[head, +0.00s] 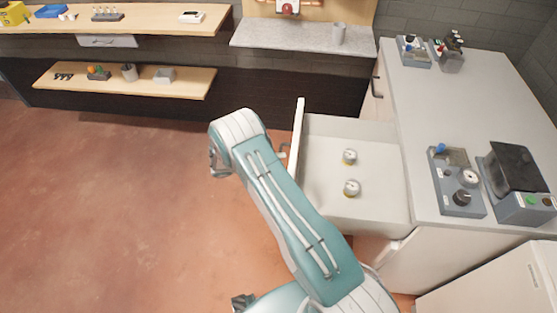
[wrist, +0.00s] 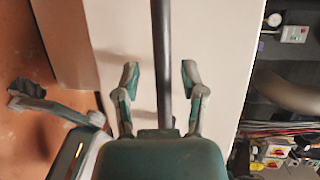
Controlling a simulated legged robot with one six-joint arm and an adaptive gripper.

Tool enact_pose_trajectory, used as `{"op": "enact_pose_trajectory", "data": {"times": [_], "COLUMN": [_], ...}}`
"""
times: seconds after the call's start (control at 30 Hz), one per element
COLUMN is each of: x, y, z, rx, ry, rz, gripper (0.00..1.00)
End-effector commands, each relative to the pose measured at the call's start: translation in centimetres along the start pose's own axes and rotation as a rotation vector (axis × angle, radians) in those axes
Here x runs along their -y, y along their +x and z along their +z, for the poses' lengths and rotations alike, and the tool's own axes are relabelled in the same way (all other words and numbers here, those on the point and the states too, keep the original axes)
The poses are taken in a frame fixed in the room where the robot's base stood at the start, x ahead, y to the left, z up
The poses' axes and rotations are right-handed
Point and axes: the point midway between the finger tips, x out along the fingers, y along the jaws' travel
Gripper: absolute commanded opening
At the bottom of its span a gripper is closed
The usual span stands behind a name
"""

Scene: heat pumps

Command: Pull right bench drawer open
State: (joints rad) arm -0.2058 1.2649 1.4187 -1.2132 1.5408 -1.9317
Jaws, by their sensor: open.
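The right bench drawer (head: 380,205) stands pulled out of the white bench in the head view, its front panel facing left. Two small round gauges (head: 349,156) (head: 351,188) lie inside it. My arm crosses in front of the drawer front and hides my gripper and most of the handle there. In the wrist view, my gripper (wrist: 160,75) is open, with one finger on each side of a dark handle bar (wrist: 163,40). Gaps show between bar and fingers. The pale panel (wrist: 225,50) lies behind the bar.
The bench top (head: 420,110) carries a control box (head: 458,185) and a dark-lidded device (head: 515,175). Another dark handle (head: 377,87) is on the bench front farther back. Wooden shelves (head: 120,80) line the back wall. The reddish floor (head: 110,210) at left is clear.

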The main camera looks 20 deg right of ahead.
Motion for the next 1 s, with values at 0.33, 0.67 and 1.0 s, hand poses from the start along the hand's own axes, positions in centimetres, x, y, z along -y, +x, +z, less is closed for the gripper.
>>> {"op": "enact_pose_trajectory", "data": {"times": [0.33,0.67,1.0], "x": [-0.1,-0.2,-0.2], "y": [-4.8,-10.8,-12.0], "z": [0.1,0.1,0.0], "rx": [0.005,0.002,-0.001], "ry": [0.001,-0.001,-0.002], "rz": [0.000,0.000,0.000], "gripper": [0.54,0.54,0.54]}}
